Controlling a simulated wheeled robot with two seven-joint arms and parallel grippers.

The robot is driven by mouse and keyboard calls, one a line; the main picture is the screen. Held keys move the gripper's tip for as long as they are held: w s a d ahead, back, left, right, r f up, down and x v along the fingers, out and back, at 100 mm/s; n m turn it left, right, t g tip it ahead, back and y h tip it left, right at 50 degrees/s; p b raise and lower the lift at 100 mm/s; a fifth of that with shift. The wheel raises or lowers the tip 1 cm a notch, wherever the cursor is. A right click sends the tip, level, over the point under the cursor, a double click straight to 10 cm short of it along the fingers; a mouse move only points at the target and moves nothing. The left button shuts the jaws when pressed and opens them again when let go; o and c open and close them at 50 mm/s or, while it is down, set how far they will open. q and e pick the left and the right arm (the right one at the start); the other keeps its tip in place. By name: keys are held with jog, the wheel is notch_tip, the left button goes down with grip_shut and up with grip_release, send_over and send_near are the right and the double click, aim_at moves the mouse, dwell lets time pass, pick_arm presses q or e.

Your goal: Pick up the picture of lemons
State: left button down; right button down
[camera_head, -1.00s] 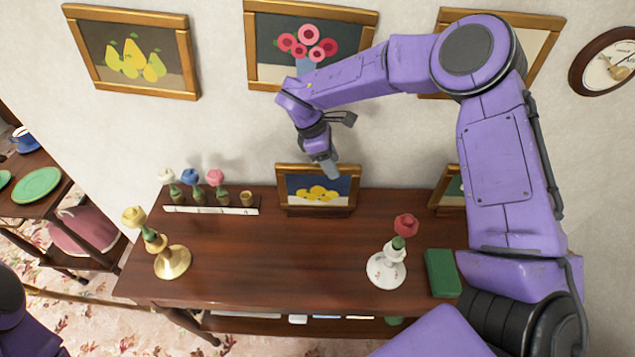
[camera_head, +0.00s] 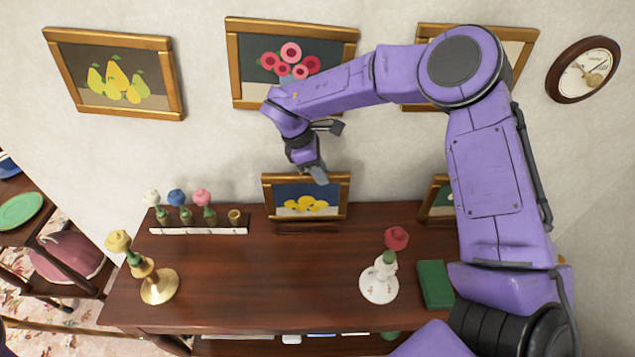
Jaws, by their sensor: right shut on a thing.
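The picture of lemons (camera_head: 306,204) shows yellow lemons on blue and white in a gold-brown frame. It stands nearly upright at the back of the wooden sideboard, close to the wall. A dark strip, like a small stand (camera_head: 308,228), shows just under its lower edge; I cannot tell whether the two touch. My right gripper (camera_head: 318,174) points down at the top edge of the frame and is shut on it. The fingertips partly cover that edge. My left gripper is out of view.
On the sideboard (camera_head: 250,270) are a row of flower vases (camera_head: 197,230), a gold candlestick (camera_head: 159,287), a white candlestick (camera_head: 379,285), a green book (camera_head: 435,284) and another framed picture (camera_head: 437,199). Wall pictures of pears (camera_head: 118,75) and flowers (camera_head: 290,62) hang behind. The sideboard's middle is clear.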

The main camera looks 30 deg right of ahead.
jog(key=s+a+r+b, duration=0.3)
jog(key=a+r+b, duration=0.3)
jog(key=a+r, duration=0.4)
jog(key=a, duration=0.3)
jog(key=shift+s+a+r, duration=0.3)
jog(key=shift+s+r, duration=0.05)
jog(key=shift+s, duration=0.05)
